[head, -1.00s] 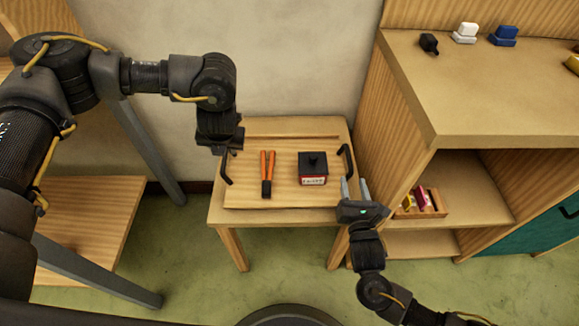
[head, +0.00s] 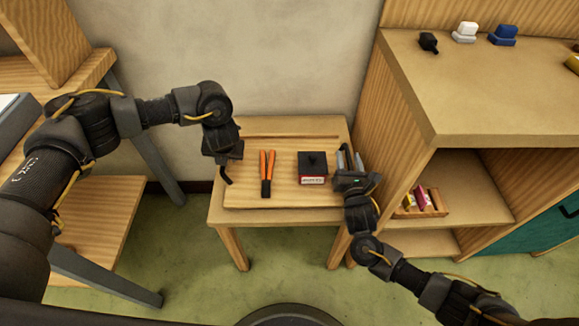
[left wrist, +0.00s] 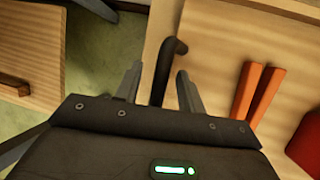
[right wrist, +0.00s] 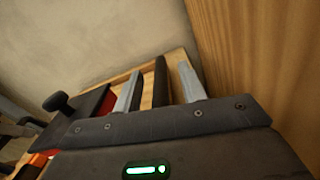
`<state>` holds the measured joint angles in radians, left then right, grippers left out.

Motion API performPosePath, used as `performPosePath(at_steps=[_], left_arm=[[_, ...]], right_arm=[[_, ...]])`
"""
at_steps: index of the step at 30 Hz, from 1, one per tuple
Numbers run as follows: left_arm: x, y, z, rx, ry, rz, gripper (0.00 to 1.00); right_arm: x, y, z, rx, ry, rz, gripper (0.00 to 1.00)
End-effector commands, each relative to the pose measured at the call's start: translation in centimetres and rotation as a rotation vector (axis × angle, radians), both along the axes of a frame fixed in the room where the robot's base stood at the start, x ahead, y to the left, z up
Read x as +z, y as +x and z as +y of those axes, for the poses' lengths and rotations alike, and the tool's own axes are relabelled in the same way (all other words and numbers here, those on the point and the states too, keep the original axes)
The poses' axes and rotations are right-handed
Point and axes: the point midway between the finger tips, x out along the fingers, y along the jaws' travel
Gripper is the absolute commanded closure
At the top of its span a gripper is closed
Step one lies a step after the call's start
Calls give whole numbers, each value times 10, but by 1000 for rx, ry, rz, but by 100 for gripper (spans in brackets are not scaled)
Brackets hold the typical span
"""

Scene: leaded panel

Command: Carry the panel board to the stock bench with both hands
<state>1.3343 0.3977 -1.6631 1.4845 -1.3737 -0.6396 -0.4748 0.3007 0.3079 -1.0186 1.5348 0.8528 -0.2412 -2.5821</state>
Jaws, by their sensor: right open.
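The panel board (head: 285,187) lies flat on a small wooden table (head: 217,212), with a black handle at each end. Orange-handled pliers (head: 267,172) and a black box with a knob and a red label (head: 312,169) lie on it. My left gripper (left wrist: 159,80) is open, with its fingers on either side of the left handle (left wrist: 165,70) and gaps visible. In the head view its fingertips are hidden behind its own body. My right gripper (head: 350,157) is open, with its fingers on either side of the right handle (right wrist: 161,82).
A wooden cabinet (head: 480,110) stands close on the right, its side near my right gripper. Its shelf holds a small tray (head: 422,207) of coloured items. A wooden shelf unit (head: 100,215) with grey legs is on the left. Green floor is open in front.

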Motion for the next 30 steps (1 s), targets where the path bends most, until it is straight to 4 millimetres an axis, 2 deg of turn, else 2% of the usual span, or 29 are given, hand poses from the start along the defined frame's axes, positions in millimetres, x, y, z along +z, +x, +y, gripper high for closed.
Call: performPosePath(at_steps=[2,9,30], left_arm=[[0,0,0,0,0,0,69],[0,0,0,0,0,0,100],[0,0,0,0,0,0,100]], right_arm=[[0,0,0,0,0,0,67],[0,0,0,-1,0,0,98],[0,0,0,0,-2,0,100]])
